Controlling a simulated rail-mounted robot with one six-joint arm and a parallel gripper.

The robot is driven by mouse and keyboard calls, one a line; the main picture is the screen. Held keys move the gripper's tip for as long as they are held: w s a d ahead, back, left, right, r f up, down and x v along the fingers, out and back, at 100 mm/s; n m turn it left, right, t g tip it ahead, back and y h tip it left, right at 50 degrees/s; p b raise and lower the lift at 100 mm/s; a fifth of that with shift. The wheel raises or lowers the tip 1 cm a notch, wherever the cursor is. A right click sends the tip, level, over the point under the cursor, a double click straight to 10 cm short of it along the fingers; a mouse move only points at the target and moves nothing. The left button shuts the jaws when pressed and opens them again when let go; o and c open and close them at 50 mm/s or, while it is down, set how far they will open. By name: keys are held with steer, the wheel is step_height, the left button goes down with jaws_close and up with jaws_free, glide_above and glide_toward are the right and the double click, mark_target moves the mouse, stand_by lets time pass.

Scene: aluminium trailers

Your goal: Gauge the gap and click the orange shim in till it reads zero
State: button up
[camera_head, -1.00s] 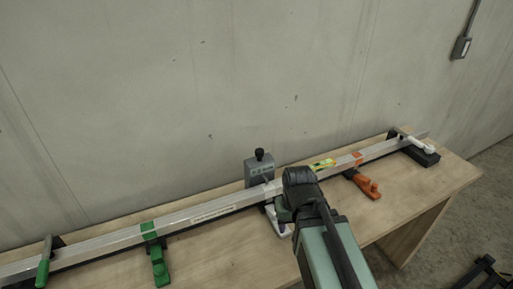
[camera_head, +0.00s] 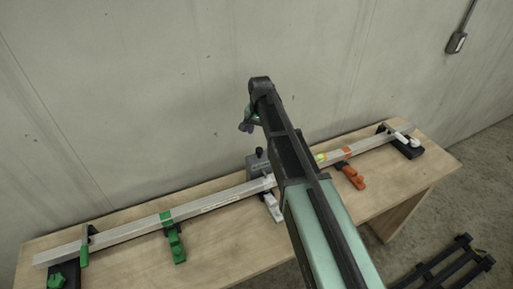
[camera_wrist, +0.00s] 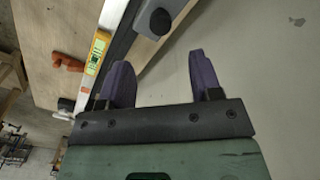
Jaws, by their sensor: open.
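The orange shim (camera_head: 350,175) lies on the bench with its handle toward the front, below an orange band (camera_head: 347,152) on the aluminium bar (camera_head: 220,197). It also shows at the left of the wrist view (camera_wrist: 68,62). A grey gauge block (camera_head: 258,165) with a black knob stands behind the bar, partly hidden by my arm. A yellow level vial (camera_wrist: 97,52) is on the bar. My gripper (camera_head: 246,126) is raised above the bar. Its purple fingers (camera_wrist: 160,60) are apart and empty. I cannot read any gauge value.
A green shim (camera_head: 176,242) lies under a green band on the left. Clamps hold the bar at its left (camera_head: 65,273) and right (camera_head: 405,142) ends. A white piece (camera_head: 271,207) sits mid-bench. The wall (camera_head: 120,90) stands behind; dark slats (camera_head: 445,265) lie on the floor.

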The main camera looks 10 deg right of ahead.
mark_target(260, 149)
step_height(260, 149, down, 11)
steer(key=b, duration=1)
steer(key=shift+w, duration=0.1)
steer(key=shift+r, duration=0.1)
jaws_close()
